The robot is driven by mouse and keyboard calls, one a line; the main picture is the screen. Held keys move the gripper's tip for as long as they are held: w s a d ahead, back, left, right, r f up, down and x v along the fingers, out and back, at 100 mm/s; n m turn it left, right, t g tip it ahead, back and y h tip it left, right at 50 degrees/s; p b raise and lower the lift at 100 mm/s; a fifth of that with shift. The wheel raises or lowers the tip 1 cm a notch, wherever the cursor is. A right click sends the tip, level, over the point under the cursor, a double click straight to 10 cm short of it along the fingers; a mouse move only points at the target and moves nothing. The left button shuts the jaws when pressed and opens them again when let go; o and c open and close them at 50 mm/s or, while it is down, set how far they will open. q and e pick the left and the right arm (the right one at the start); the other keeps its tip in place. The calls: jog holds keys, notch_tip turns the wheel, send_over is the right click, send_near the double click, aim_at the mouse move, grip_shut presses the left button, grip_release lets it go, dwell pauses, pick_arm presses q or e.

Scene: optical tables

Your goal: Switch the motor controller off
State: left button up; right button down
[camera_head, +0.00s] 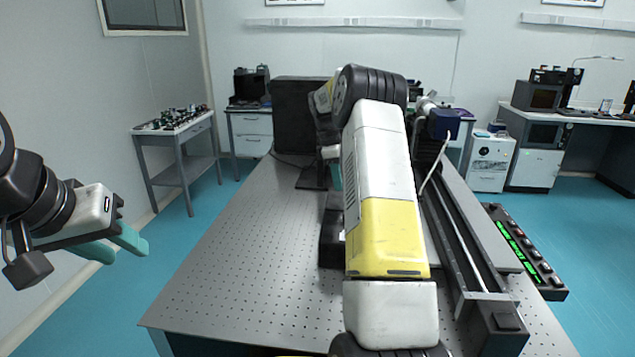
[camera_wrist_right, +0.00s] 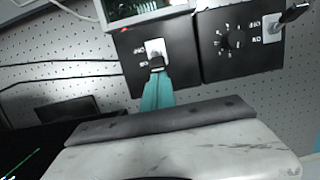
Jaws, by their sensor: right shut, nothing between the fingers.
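In the right wrist view a black box (camera_wrist_right: 182,62) carries a white switch plate with a small dark toggle (camera_wrist_right: 156,62) and small white labels beside it, too blurred to read. A second black box (camera_wrist_right: 243,68) beside it has a dial and a larger lever switch (camera_wrist_right: 290,15). I cannot tell from markings which is the motor controller. My right gripper (camera_wrist_right: 157,82) is shut and empty, its teal fingertips right at the small toggle; contact is unclear. In the head view my arm mostly hides these boxes. My left gripper (camera_head: 122,246) is open and empty, left of the table.
The perforated optical table (camera_head: 240,240) is bare on its left half. A long rail (camera_head: 465,245) runs along its right side, by a black strip with green displays (camera_head: 525,250). In the wrist view a green-screened device (camera_wrist_right: 148,10) adjoins the boxes, and cables cross the table.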

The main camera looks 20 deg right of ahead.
jog(key=shift+s+d+r+t+y, duration=0.1)
jog(key=shift+d+r+t+y, duration=0.2)
jog(key=shift+y, duration=0.2)
jog(key=d+y, duration=0.1)
jog(key=t+y, duration=0.1)
jog(key=y, duration=0.1)
jog(key=shift+s+d+r, duration=0.35)
jog(key=shift+s, duration=0.05)
jog(key=d+t+y, duration=0.1)
jog(key=s+t+y, duration=0.1)
jog(key=y, duration=0.1)
jog(key=shift+d+r, duration=0.1)
jog(key=shift+d, duration=0.25)
jog(key=shift+w+r+y, duration=0.1)
jog(key=shift+y, duration=0.3)
jog(key=shift+a, duration=0.15)
jog(key=shift+r, duration=0.1)
jog(key=shift+r, duration=0.7)
